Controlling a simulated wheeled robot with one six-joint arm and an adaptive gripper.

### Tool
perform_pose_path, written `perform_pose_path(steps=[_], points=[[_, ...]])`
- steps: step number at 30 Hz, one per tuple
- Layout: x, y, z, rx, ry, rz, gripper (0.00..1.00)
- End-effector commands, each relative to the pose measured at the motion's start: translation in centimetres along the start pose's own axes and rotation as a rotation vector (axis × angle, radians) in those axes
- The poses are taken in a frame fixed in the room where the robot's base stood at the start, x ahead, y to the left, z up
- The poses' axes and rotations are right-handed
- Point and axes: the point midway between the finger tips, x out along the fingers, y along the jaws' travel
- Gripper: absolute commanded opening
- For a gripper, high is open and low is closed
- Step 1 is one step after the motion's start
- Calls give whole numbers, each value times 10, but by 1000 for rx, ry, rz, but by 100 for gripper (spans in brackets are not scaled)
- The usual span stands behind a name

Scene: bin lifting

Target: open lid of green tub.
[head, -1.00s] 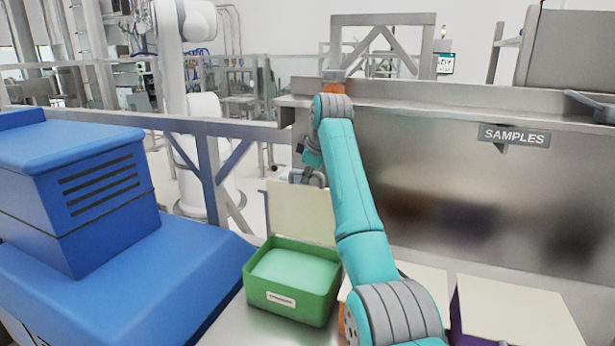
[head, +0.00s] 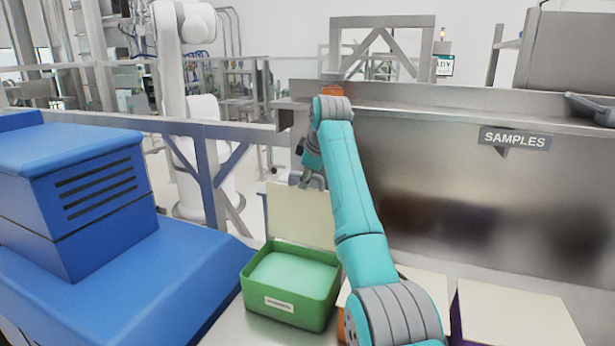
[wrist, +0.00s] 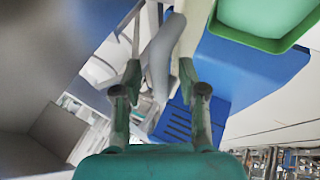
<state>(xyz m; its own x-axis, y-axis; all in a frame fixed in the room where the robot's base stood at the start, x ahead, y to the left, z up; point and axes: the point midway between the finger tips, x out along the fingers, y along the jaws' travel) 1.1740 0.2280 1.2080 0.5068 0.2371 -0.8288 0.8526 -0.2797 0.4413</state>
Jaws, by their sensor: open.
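The green tub (head: 318,306) stands on the metal bench in the head view, with a pale green inside showing. Its cream lid (head: 300,215) stands up, open, along the tub's back edge. My gripper (head: 312,181) is by the upper edge of the lid, partly hidden by my arm. In the wrist view my gripper (wrist: 158,75) has its two fingers apart with nothing held between them. The green tub (wrist: 262,42) shows there at the upper right. Whether a finger touches the lid cannot be told.
Another cream-lidded bin with purple sides (head: 510,318) stands at the lower right. A large blue machine (head: 90,230) is at the left. A steel wall with a SAMPLES sign (head: 515,138) rises behind the bench, and a grey rail (head: 180,126) runs behind the tub.

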Motion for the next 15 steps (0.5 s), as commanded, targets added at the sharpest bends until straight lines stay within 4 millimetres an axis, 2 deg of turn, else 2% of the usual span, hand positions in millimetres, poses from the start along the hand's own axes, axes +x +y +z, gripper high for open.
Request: perform_pose_path(steps=[5,15], points=[[-10,1,0,0,1,2,41],[-74,1,0,1,1,3,41]])
